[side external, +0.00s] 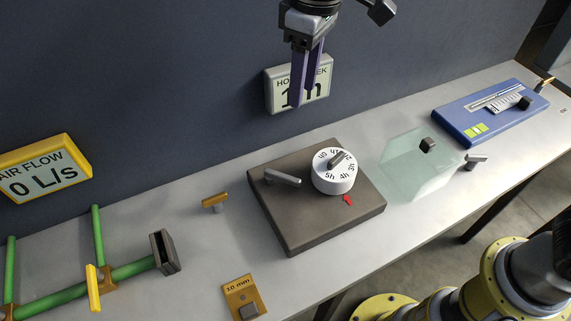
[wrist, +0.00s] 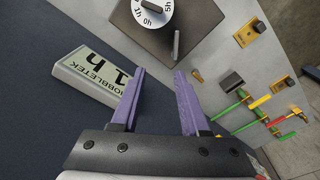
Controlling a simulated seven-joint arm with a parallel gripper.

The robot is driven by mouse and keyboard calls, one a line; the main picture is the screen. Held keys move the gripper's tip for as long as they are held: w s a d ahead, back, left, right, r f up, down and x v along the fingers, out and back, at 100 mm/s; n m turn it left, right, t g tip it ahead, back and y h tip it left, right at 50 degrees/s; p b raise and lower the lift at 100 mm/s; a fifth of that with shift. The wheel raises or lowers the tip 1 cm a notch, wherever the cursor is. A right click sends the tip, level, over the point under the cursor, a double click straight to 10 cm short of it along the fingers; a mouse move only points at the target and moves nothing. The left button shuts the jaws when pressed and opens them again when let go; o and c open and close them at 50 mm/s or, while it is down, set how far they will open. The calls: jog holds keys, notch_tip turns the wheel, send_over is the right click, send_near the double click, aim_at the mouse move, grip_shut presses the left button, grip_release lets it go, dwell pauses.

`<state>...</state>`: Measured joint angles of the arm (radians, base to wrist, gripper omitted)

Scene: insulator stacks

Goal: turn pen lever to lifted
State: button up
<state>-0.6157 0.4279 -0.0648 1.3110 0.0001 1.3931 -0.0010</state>
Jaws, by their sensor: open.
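No lever carries a readable pen label. A grey bar lever (side external: 283,178) lies on the left part of a brown-grey box (side external: 300,233), beside a white numbered dial (side external: 333,185) with a grey handle. The bar also shows in the wrist view (wrist: 177,43), ahead of the fingertips, with the dial (wrist: 153,12) to its left. Another small grey lever (side external: 475,161) stands by the translucent block. My gripper (side external: 303,92) has purple fingers, open and empty, above and behind the box, in front of the wall display. In the wrist view my gripper (wrist: 158,74) touches nothing visible.
A wall display (side external: 320,92) is close behind my gripper. A translucent block (side external: 410,160) and a blue device (side external: 490,112) stand to the right. Bare table separates these.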

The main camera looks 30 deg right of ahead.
jog(key=n, duration=0.1)
send_near(285, 176)
jog(key=shift+g, duration=0.3)
jog(key=f, duration=0.8)
jog(key=shift+w+a+f, duration=0.1)
jog(key=shift+w+f, duration=0.1)
jog(key=shift+f, duration=0.05)
grip_shut()
